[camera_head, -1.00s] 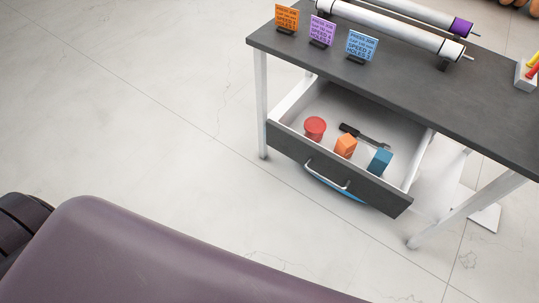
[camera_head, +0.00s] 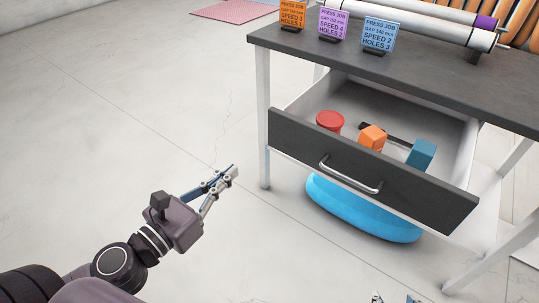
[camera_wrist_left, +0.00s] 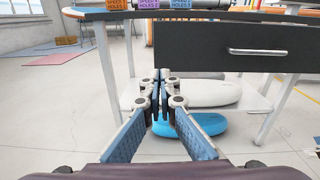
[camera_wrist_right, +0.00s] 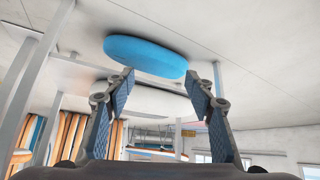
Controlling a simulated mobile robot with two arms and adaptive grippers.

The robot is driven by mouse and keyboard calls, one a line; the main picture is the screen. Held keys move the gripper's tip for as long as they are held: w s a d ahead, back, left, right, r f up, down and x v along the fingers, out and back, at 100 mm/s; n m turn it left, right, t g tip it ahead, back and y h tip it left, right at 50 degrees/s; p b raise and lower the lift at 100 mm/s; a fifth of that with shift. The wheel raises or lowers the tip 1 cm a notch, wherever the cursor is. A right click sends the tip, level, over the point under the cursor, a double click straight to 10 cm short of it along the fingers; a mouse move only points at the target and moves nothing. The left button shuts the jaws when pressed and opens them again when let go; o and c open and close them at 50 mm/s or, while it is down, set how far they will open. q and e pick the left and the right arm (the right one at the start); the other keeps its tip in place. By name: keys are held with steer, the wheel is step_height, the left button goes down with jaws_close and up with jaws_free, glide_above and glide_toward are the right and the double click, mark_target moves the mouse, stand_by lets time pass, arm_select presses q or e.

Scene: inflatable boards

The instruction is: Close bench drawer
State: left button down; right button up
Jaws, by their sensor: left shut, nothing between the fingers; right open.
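The bench drawer (camera_head: 365,178) has a dark front with a silver handle (camera_head: 350,176) and stands pulled out under the grey bench top (camera_head: 400,70). In it are a red round tub (camera_head: 330,121), an orange block (camera_head: 372,138), a teal block (camera_head: 421,154) and a dark tool. My left gripper (camera_head: 234,170) is shut and empty, in front of and left of the drawer, apart from it. In the left wrist view the drawer front (camera_wrist_left: 215,48) is ahead, up and right of the fingertips. My right gripper (camera_wrist_right: 163,82) is open and empty; its fingertips barely show at the head view's bottom edge.
White bench legs (camera_head: 263,120) flank the drawer. Job cards (camera_head: 334,24) and rollers stand on top. The floor to the left is clear.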

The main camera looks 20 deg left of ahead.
arm_select(q)
glide_toward(277, 132)
steer(key=shift+m, duration=0.4)
steer(key=b+x, duration=0.1)
steer(key=x, duration=0.3)
steer(key=shift+w, duration=0.4)
steer(key=shift+x, duration=1.15)
arm_select(e)
steer(key=w+a+r+t+y, duration=0.1)
steer(key=w+r+t, duration=0.2)
steer(key=w+r, duration=0.1)
steer(key=shift+w+a+r, duration=0.35)
steer(key=shift+a+r, duration=0.05)
arm_select(q)
steer(key=shift+f, duration=0.15)
